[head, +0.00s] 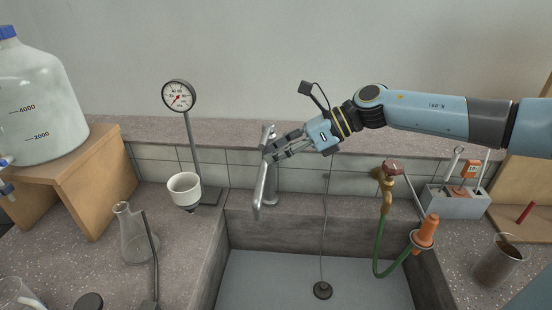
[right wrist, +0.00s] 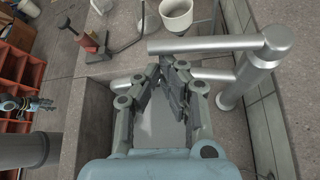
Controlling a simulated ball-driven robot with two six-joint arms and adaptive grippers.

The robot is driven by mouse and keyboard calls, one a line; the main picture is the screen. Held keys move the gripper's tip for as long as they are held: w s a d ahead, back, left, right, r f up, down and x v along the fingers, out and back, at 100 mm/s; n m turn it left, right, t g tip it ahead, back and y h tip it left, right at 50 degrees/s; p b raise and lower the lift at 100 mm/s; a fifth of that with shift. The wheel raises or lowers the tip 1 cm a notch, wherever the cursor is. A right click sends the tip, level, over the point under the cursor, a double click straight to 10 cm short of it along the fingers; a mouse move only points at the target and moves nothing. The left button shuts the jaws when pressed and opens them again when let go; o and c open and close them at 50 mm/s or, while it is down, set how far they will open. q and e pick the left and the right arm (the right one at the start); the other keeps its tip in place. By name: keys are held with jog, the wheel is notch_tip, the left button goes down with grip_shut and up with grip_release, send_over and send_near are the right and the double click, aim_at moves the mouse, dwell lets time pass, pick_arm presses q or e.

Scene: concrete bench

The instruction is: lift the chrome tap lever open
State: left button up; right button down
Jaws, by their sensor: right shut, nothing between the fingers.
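The chrome tap (head: 260,188) stands at the back edge of the sink, its long arm pointing forward. In the right wrist view its lever (right wrist: 205,45) runs level from the top of the post (right wrist: 245,80), and the spout (right wrist: 212,75) lies lower, partly hidden by my fingers. My right gripper (head: 270,152) reaches the tap from the right, shut and empty. In the right wrist view its fingertips (right wrist: 172,62) sit close beside the lever, near its outer half; I cannot tell whether they touch. My left gripper (right wrist: 48,103) is small at the left edge there; its opening is unclear.
A gauge (head: 179,96) on a stand and a white cup (head: 185,188) stand left of the tap, with a glass flask (head: 133,235) nearer. A brass tap (head: 387,190) with a green hose (head: 393,268) is right. The sink basin (head: 270,285) is open below.

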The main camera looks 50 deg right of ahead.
pick_arm(q)
jog(key=shift+s+f+b, duration=0.1)
jog(key=shift+f+b, duration=2.6)
pick_arm(e)
notch_tip(320, 180, up, 6)
jog(key=w+d+m+g+y, duration=0.1)
jog(key=d+m+y, duration=0.1)
jog(key=m+y, duration=0.1)
jog(key=shift+w+r+g, duration=0.15)
jog(key=shift+w+g, duration=0.1)
jog(key=shift+g, duration=0.05)
pick_arm(q)
jog(key=shift+s+f, duration=0.1)
pick_arm(e)
jog(key=shift+d+r, duration=0.1)
jog(key=shift+r, duration=0.05)
